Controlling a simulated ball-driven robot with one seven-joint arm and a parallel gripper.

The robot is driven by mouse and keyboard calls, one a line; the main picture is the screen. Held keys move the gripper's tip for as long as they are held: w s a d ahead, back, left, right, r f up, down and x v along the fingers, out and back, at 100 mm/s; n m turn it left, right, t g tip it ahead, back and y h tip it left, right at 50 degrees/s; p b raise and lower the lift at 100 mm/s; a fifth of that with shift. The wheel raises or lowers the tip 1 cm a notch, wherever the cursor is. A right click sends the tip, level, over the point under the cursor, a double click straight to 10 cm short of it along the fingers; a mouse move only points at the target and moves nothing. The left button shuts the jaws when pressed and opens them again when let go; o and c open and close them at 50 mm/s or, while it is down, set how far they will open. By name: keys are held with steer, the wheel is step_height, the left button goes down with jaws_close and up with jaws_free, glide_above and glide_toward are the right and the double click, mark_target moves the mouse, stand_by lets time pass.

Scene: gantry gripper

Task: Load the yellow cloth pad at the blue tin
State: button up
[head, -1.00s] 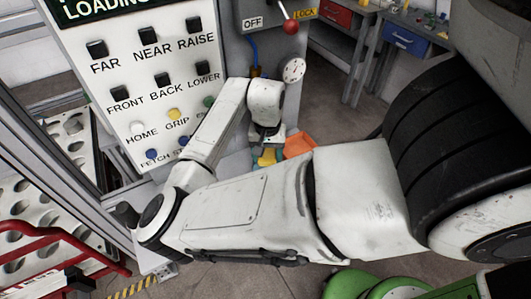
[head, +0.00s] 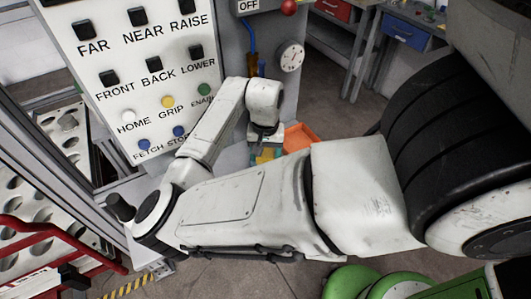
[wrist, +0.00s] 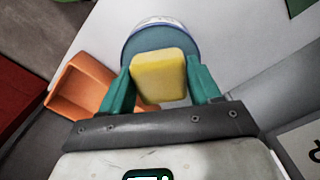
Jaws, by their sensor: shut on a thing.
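My gripper (wrist: 160,85) has two teal fingers. It is shut on the yellow cloth pad (wrist: 158,76), a rounded block held between the fingertips. The blue tin (wrist: 147,40) is round and lies just beyond the pad in the wrist view, partly hidden by it. I cannot tell whether pad and tin touch. In the head view the pad (head: 266,154) shows only as a small yellow patch below my wrist, and my arm hides most of that spot.
An orange tray (wrist: 80,85) stands left of my gripper in the wrist view and right of it in the head view (head: 299,137). A white button panel (head: 140,82) rises behind my arm. A dial (head: 291,56) sits beside it. A red rail (head: 50,235) is at lower left.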

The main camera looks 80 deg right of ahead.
mark_target(266, 153)
steer(key=shift+f, duration=0.6)
stand_by(1.9)
steer(key=shift+r+p, duration=3.05)
steer(key=shift+r, duration=0.6)
steer(key=shift+f, duration=0.1)
